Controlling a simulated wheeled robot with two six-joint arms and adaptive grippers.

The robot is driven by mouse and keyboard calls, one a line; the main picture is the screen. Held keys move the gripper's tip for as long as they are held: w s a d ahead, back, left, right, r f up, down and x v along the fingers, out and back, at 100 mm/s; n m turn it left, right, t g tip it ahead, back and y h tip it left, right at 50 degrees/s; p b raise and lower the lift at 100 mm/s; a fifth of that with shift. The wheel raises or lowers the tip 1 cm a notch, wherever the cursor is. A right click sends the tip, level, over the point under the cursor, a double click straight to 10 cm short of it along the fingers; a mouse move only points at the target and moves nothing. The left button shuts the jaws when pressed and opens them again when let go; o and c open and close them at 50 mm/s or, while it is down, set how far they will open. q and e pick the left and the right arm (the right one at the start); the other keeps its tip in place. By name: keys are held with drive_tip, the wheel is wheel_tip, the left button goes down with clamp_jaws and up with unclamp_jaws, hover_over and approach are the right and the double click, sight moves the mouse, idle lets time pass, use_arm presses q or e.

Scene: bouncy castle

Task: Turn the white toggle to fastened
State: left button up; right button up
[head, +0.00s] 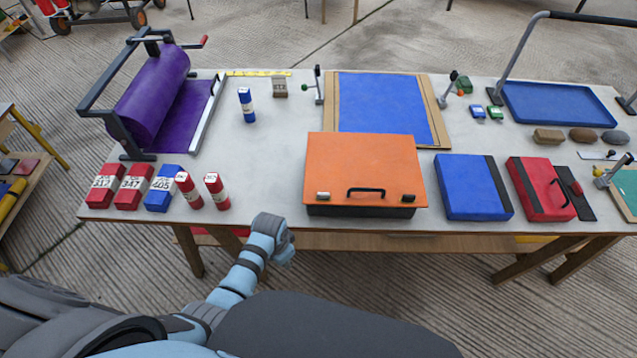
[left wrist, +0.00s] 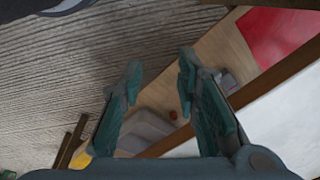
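An orange case (head: 365,165) with a black base and black handle lies on the table's front middle. My right gripper is not in view.
Red and blue blocks (head: 130,187) and two red cylinders (head: 216,190) stand left of the case. A blue case (head: 470,187) and a red case (head: 540,188) lie to its right. A purple roller (head: 150,95) stands at the back left. A lower wooden shelf (left wrist: 225,52) shows in the left wrist view.

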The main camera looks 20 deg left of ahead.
sight(324, 193)
use_arm(q)
drive_tip(key=w+d+r+m, duration=0.3)
drive_tip(key=w+r, duration=0.2)
drive_tip(key=r, duration=0.5)
drive_tip(key=w+d+r+m+g, duration=0.1)
drive_tip(key=w+d+r+m, duration=0.15)
drive_tip(key=w+r, duration=0.45)
drive_tip(key=w+d+r+m, duration=0.2)
drive_tip(key=r+m, duration=0.2)
drive_tip(key=r, duration=0.8)
drive_tip(key=shift+n, duration=0.25)
wheel_tip(324, 193, down, 14)
drive_tip(key=shift+w+r+b, duration=0.1)
drive_tip(key=shift+w+b, duration=0.05)
drive_tip(key=shift+b, duration=1)
clamp_jaws()
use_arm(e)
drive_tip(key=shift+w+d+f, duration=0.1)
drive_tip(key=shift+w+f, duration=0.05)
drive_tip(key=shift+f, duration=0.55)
